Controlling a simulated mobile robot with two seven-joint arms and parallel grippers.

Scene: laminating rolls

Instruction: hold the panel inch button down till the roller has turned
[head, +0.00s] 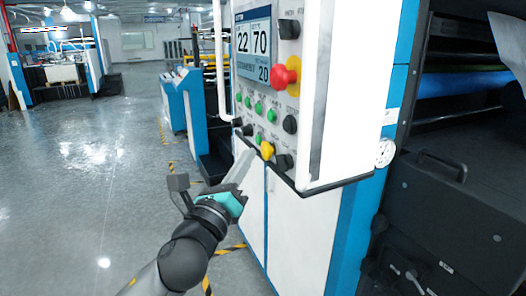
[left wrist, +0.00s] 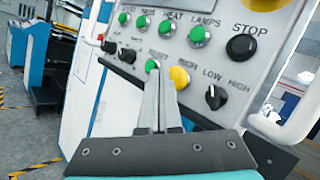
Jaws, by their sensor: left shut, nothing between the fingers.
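The panel (head: 262,112) is a pale upright control box on a blue and white machine. Its yellow button (head: 267,150) sits in the bottom row; in the left wrist view the yellow button (left wrist: 179,77) has a label above it that looks like INCH. My left gripper (head: 248,156) is shut and empty, its tips just left of and below the yellow button. In the left wrist view the tips (left wrist: 158,72) lie between a green button (left wrist: 151,65) and the yellow one; I cannot tell whether they touch. A blue roller (head: 470,84) shows at right. My right gripper is out of view.
Close around are a black knob (head: 284,161), green buttons (head: 258,107) and a red emergency stop (head: 286,75) on yellow. A screen (head: 254,46) reads 22, 70 and 20. Open grey floor (head: 90,180) lies left.

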